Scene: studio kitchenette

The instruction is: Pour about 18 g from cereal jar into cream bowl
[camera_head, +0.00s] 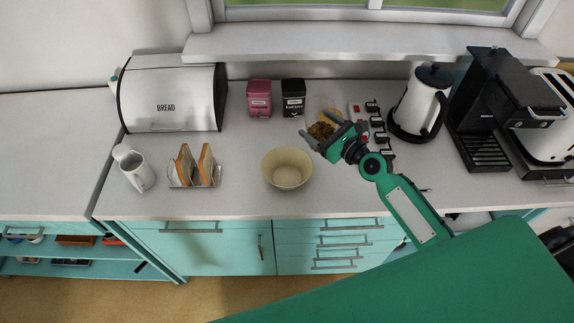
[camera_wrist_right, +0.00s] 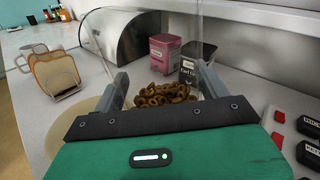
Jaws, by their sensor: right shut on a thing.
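The cereal jar is clear, with brown ring-shaped cereal (camera_wrist_right: 165,95) low inside it. In the head view the jar (camera_head: 321,129) is at my right gripper (camera_head: 330,140), which is shut on it. In the wrist view the fingers of my right gripper (camera_wrist_right: 160,90) stand on either side of the jar. I cannot tell its exact tilt. The cream bowl (camera_head: 287,168) stands on the counter, to the left of and nearer than the jar, and looks empty. In the wrist view the bowl (camera_wrist_right: 62,130) is mostly hidden behind my gripper. My left gripper is not in view.
A toast rack (camera_head: 195,180) and a white jug (camera_head: 134,168) stand left of the bowl. A bread bin (camera_head: 170,95), pink tin (camera_head: 259,97) and black tin (camera_head: 293,97) are behind.

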